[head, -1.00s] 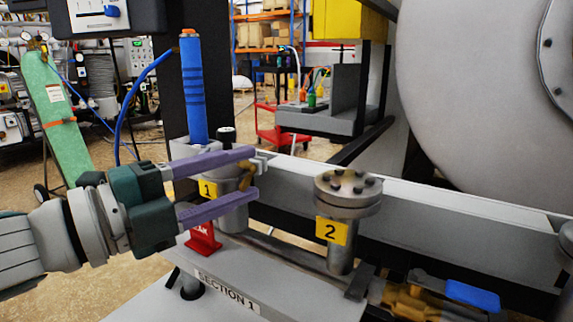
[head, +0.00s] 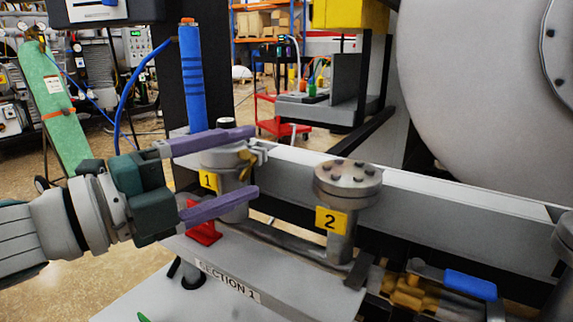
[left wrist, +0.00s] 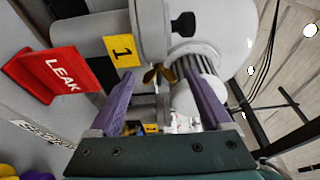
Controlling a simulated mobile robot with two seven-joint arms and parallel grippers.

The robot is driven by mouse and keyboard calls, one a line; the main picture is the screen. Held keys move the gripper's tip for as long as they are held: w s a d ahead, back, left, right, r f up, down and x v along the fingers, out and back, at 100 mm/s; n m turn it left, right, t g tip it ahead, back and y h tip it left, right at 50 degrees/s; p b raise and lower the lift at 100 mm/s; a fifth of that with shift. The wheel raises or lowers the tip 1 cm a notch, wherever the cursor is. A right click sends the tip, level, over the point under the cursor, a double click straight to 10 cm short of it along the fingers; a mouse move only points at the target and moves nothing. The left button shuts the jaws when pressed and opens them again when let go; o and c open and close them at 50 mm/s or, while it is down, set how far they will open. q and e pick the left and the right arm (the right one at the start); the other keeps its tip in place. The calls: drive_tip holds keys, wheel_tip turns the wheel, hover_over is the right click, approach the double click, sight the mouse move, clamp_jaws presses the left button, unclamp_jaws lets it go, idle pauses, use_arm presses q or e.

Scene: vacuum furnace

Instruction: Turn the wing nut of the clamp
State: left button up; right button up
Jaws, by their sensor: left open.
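The brass wing nut (head: 246,164) sits on the clamp at the port with the yellow label 1 (head: 207,180). It also shows in the left wrist view (left wrist: 160,73), near the tips of my fingers. My left gripper (head: 254,162) comes in from the left with its purple fingers spread wide. One finger is above the wing nut and one below it in the head view. No grip on the nut shows. The gripper also shows in the left wrist view (left wrist: 157,75). My right gripper is not in view.
A red LEAK sign (left wrist: 55,75) stands beside port 1. A second flanged port (head: 348,185) with label 2 stands to the right. A blue-handled valve (head: 470,284) is at the lower right. A blue cylinder (head: 193,85) stands behind port 1.

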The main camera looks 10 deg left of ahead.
use_arm(q)
drive_tip(key=v, duration=1)
drive_tip(key=shift+r, duration=0.1)
idle(0.3)
